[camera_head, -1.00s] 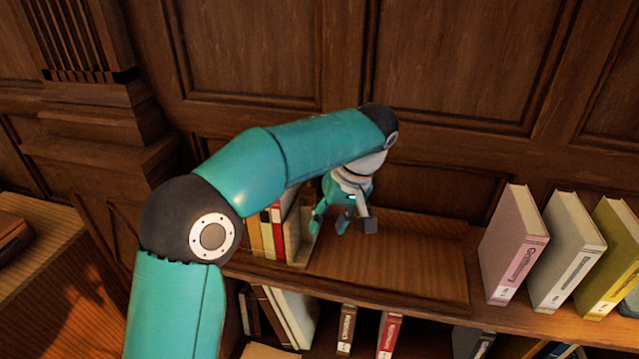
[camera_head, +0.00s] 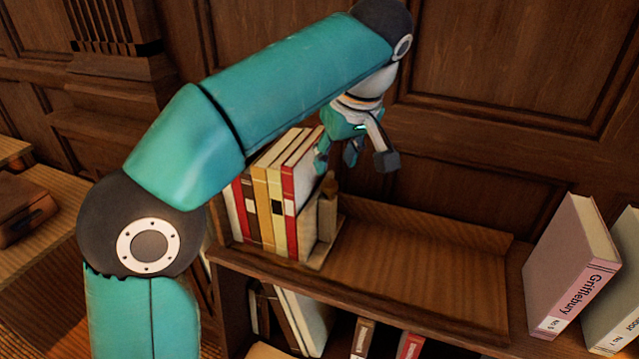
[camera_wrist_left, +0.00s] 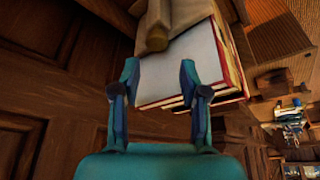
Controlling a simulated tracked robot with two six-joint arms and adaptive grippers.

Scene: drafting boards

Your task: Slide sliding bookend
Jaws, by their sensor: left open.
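The sliding bookend (camera_head: 328,210) is a light wooden piece with an upright post and a flat base, on the top shelf at the right end of a row of books (camera_head: 272,205). In the left wrist view the bookend (camera_wrist_left: 155,28) shows at the top, with a rounded knob, beyond my fingertips. My left gripper (camera_head: 352,160) is open and empty, above and behind the bookend and the right end of the row. My right gripper is not in view.
The shelf's recessed track (camera_head: 430,265) is bare to the right of the bookend. A pink-spined book (camera_head: 570,268) and others stand at the right. Dark wood panelling (camera_head: 510,75) rises close behind. More books (camera_head: 305,318) fill the lower shelf.

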